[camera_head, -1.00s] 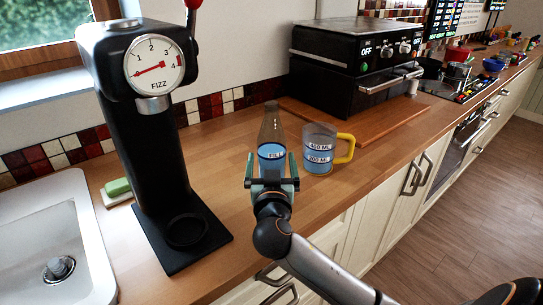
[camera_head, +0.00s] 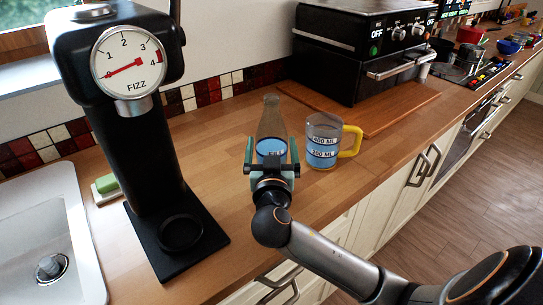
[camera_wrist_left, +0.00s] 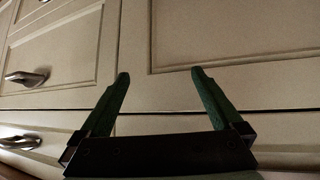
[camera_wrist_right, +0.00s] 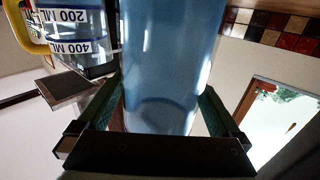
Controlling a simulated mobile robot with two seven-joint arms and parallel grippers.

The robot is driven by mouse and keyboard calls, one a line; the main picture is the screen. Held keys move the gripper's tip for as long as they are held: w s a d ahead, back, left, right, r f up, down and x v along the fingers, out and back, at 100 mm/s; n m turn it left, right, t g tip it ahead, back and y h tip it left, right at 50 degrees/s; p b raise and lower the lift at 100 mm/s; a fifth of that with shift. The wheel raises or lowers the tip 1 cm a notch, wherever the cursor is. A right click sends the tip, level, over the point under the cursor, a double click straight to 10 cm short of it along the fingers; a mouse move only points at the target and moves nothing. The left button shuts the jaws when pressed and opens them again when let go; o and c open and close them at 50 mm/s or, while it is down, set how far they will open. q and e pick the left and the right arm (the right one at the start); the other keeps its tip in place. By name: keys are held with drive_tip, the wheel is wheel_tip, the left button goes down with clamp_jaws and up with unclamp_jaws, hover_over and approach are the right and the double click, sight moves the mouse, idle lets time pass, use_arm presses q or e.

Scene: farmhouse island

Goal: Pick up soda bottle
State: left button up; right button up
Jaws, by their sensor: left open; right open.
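The soda bottle (camera_head: 271,125) stands upright on the wooden counter, with a clear tapered neck and a blue lower part marked with a fill label. My right gripper (camera_head: 272,155) is open, with its fingers on either side of the bottle's lower part. In the right wrist view the blue bottle (camera_wrist_right: 170,65) fills the space between the green fingers; whether they touch it I cannot tell. The gripper hides the bottle's base in the head view. My left gripper (camera_wrist_left: 160,85) is open and empty in front of cream cabinet doors; it is not in the head view.
A measuring jug (camera_head: 323,142) with a yellow handle stands close to the right of the bottle. A black fizz machine (camera_head: 140,150) stands to the left, beside the sink (camera_head: 50,225). A black oven (camera_head: 350,60) and wooden board (camera_head: 400,105) are behind.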

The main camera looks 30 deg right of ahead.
drive_tip(key=shift+r, duration=0.1)
drive_tip(key=c, duration=1.5)
use_arm(q)
drive_tip(key=shift+r, duration=0.1)
use_arm(e)
drive_tip(key=shift+r, duration=0.1)
drive_tip(key=shift+c, duration=0.2)
